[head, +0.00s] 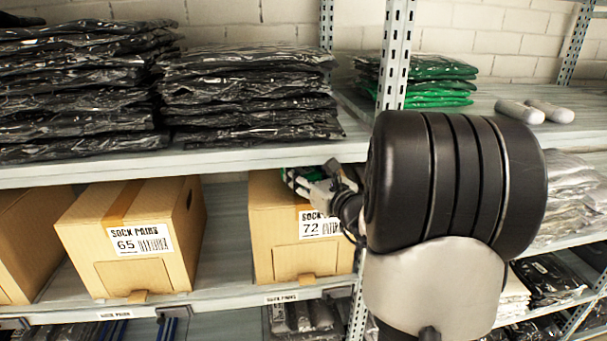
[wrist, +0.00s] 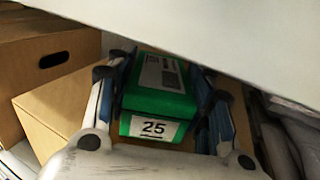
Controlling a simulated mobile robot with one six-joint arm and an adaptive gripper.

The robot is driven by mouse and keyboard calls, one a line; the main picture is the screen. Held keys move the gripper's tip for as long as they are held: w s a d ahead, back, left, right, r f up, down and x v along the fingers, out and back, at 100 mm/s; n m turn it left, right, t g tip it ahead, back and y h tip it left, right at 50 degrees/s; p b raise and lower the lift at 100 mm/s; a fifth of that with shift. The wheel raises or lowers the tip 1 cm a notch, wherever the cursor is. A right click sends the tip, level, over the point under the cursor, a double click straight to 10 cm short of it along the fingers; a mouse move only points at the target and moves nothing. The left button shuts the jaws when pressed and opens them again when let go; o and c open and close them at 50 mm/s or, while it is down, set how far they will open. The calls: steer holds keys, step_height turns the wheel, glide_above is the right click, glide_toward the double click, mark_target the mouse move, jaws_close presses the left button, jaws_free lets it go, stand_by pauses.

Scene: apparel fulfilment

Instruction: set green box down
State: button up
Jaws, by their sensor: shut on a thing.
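The green box (wrist: 158,98) shows in the wrist view with a white label reading 25. My gripper (wrist: 160,78) is shut on it, one finger along each side. In the head view my gripper (head: 312,186) is under the upper shelf board, over the upper part of the sock carton marked 72 (head: 284,240). Only a small green patch of the box (head: 299,174) shows there. The box's far end and underside are hidden, and I cannot tell whether it touches the carton.
The upper shelf board (head: 230,157) lies close above my gripper and crosses the wrist view too (wrist: 220,40). A carton marked 65 (head: 136,236) stands to the left with a gap between. A metal upright (head: 396,55) stands at the right. Black bagged garments (head: 250,95) fill the shelf above.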

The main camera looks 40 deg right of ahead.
steer(key=shift+f+b, duration=0.3)
steer(key=shift+b, duration=0.05)
steer(key=o, duration=1.1)
steer(key=shift+c, duration=0.2)
steer(key=shift+r, duration=0.15)
